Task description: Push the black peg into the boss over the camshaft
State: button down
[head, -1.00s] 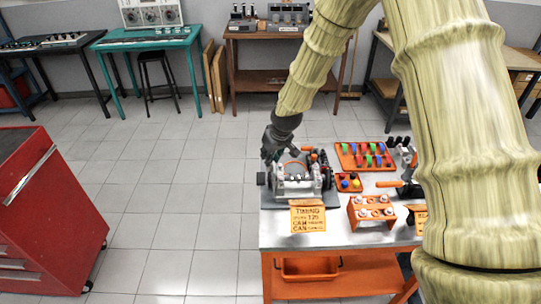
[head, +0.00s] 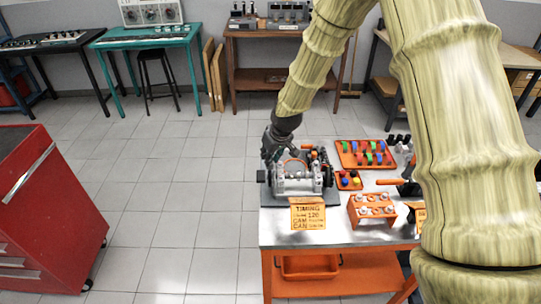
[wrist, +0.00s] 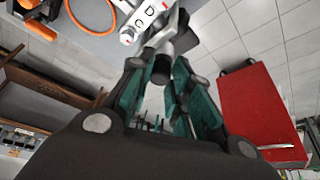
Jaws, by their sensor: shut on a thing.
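The grey engine block (head: 303,180) sits near the left end of the metal-topped bench. My gripper (head: 268,156) points down at its left end. In the wrist view, my gripper (wrist: 160,68) has its teal-padded fingers closed around a short black cylinder, the black peg (wrist: 161,71). Beyond the peg is a grey metal part of the block, close to or touching it; I cannot tell how far the peg is in. The boss and the camshaft are not clearly visible.
An orange tray of coloured pegs (head: 365,153), a small orange tray (head: 348,181) and an orange rack (head: 371,208) stand right of the block. A timing card (head: 308,214) stands in front. A red cabinet (head: 50,210) is at the left, with open floor between.

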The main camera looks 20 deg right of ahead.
jog(key=shift+f, duration=0.35)
jog(key=c, duration=1.5)
grip_release()
jog(key=shift+c, duration=0.2)
jog(key=shift+r+p, duration=0.85)
jog(key=shift+r, duration=0.7)
jog(key=o, duration=0.6)
jog(key=shift+c, duration=0.2)
jog(key=shift+r, duration=0.1)
jog(key=v, duration=1.1)
jog(key=shift+s+r, duration=0.2)
jog(key=shift+r, duration=0.15)
